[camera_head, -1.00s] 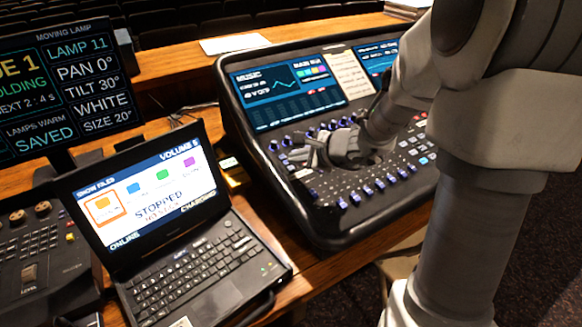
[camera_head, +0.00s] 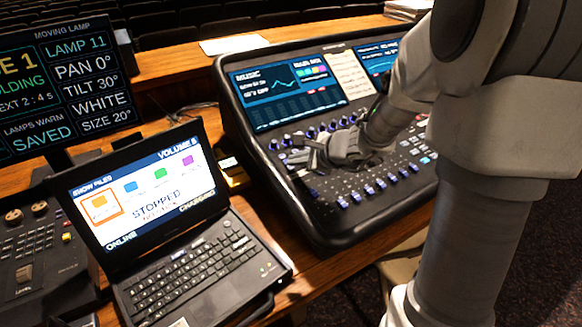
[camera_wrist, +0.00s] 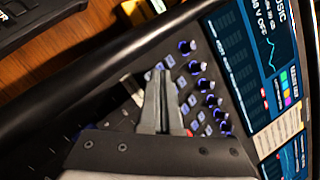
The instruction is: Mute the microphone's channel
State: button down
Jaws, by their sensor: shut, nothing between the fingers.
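The mixing desk (camera_head: 262,190) is black, with rows of blue-capped knobs, small buttons and faders below its screens. Its left screen (camera_head: 287,90) reads "MUSIC" and shows a curve. My gripper (camera_head: 296,160) is shut and empty, low over the left part of the desk's controls. In the wrist view the shut fingers (camera_wrist: 157,82) point at the panel beside a column of knobs (camera_wrist: 195,66) and lit buttons (camera_wrist: 170,62). Whether the fingertips touch a button cannot be told. The microphone's channel cannot be picked out; labels are too small, and my gripper hides some controls.
A laptop (camera_head: 205,265) showing "STOPPED" stands left of the desk. A lamp monitor (camera_head: 65,85) is behind it and a smaller console (camera_head: 40,255) is at far left. A paper sheet (camera_head: 234,45) lies behind the desk. The desk has a raised black rim.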

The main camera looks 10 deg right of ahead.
aim_at(297, 173)
jog(key=shift+f, duration=0.25)
jog(key=shift+r, duration=0.75)
jog(key=shift+r+p, duration=0.1)
jog(key=shift+p, duration=0.2)
jog(key=r+p, duration=0.2)
jog(key=r, duration=0.1)
jog(key=r+p, duration=0.1)
jog(key=r, duration=0.1)
jog(key=shift+s+d+p, duration=0.1)
jog(key=shift+s+p, duration=0.2)
jog(key=shift+p, duration=0.1)
jog(key=shift+f, duration=0.1)
